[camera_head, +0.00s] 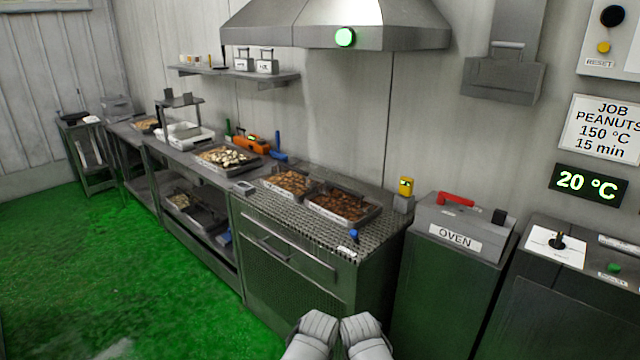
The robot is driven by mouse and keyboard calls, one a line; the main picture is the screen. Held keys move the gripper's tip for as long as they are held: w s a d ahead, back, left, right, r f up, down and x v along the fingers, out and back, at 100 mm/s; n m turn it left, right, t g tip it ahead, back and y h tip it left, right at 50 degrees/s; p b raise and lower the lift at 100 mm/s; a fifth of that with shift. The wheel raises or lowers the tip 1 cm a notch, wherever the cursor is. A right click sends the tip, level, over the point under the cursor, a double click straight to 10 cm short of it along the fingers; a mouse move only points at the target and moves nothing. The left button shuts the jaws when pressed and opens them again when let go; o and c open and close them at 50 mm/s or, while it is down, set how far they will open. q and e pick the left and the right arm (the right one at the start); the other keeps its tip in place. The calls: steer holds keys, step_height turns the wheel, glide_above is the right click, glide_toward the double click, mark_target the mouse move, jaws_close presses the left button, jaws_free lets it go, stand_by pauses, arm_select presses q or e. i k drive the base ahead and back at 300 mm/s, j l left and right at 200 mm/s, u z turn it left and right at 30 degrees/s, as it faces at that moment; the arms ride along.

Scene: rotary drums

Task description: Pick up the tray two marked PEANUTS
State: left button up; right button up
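Two metal trays of brown nut-like pieces stand side by side on the perforated top of the middle bench: a left tray (290,183) and a right tray (343,206). A third dark tray (228,158) with pale pieces stands further left on the counter. No PEANUTS marking can be read on any tray, so I cannot tell which is tray two. Two pale grey parts of my arms show at the bottom edge, below and apart from the bench.
A box marked OVEN (455,235) stands right of the bench. A hood (345,22) hangs above. A job sign (602,130) reads PEANUTS, 150 °C, 15 min; a display (588,184) reads 20 °C. The green floor (90,270) at left is clear.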

mark_target(295, 184)
steer(key=i+j+z, duration=0.1)
steer(key=z, duration=0.3)
steer(key=j+z, duration=0.55)
steer(key=z, duration=0.2)
steer(key=j+z, duration=0.2)
steer(key=j, duration=0.55)
steer(key=j+z, duration=0.2)
steer(key=j, duration=0.55)
steer(key=k+j+z, duration=0.15)
steer(key=j, duration=1.1)
steer(key=i+j, duration=0.1)
steer(key=j, duration=0.45)
steer(key=i+j, duration=0.5)
steer(key=j, duration=0.1)
